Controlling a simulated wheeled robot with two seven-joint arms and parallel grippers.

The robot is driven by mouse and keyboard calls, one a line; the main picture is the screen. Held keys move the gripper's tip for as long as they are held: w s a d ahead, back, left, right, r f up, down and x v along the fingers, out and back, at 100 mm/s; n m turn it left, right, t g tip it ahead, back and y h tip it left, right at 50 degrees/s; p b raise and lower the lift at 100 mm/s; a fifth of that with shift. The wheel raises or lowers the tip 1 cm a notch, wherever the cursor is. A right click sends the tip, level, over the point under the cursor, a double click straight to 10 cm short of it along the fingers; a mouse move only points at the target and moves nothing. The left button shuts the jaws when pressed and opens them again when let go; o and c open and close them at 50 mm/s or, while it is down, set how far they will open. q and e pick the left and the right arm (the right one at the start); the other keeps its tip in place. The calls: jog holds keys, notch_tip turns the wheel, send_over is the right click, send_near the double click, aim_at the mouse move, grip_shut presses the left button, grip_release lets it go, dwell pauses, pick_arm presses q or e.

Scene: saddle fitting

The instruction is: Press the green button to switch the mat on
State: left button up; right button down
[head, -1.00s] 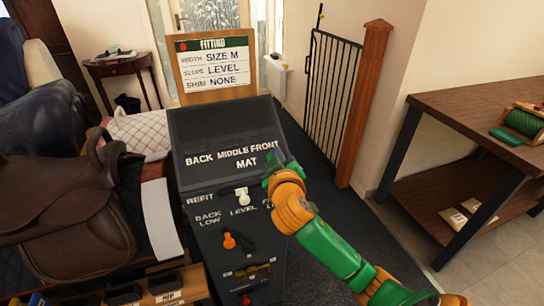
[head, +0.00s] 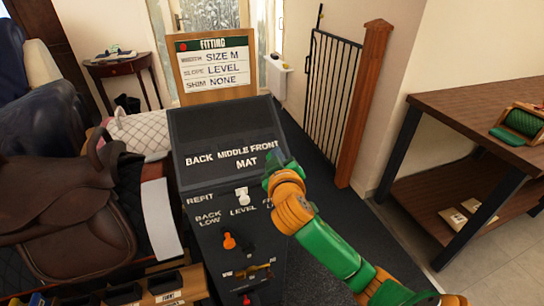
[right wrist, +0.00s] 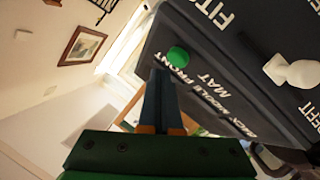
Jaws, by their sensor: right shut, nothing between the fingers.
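The green button (right wrist: 178,56) shows in the right wrist view on the dark console face, by the "FRONT" end of the mat label. In the head view it is hidden behind my right gripper. My right gripper (head: 271,172) is at the right edge of the console (head: 222,170). In the right wrist view its fingers (right wrist: 160,76) are shut and empty, their tips close beside the button. I cannot tell whether they touch it. The mat display (head: 225,128), above "BACK MIDDLE FRONT MAT", is dark. My left gripper is not in view.
A white knob (head: 243,197) and an orange knob (head: 229,241) sit lower on the console. The fitting board (head: 213,68) stands behind it. A brown saddle (head: 65,215) is on the left, and a wooden workbench (head: 470,100) on the right. Open floor lies between console and workbench.

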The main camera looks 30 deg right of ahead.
jog(key=shift+w+f, duration=0.25)
jog(key=shift+f, duration=0.1)
jog(key=shift+w+d+f+b, duration=0.1)
jog(key=shift+w+f+b, duration=0.2)
jog(key=shift+f+b, duration=0.2)
dwell(0.7)
jog(key=shift+r, duration=0.1)
jog(key=shift+s+r+p, duration=0.55)
jog(key=shift+r+p, duration=0.2)
jog(key=shift+p, duration=0.3)
jog(key=s+r+p, duration=0.3)
jog(key=r+p, duration=0.2)
jog(key=p, duration=0.1)
jog(key=shift+s+a, duration=0.15)
jog(key=shift+a, duration=0.3)
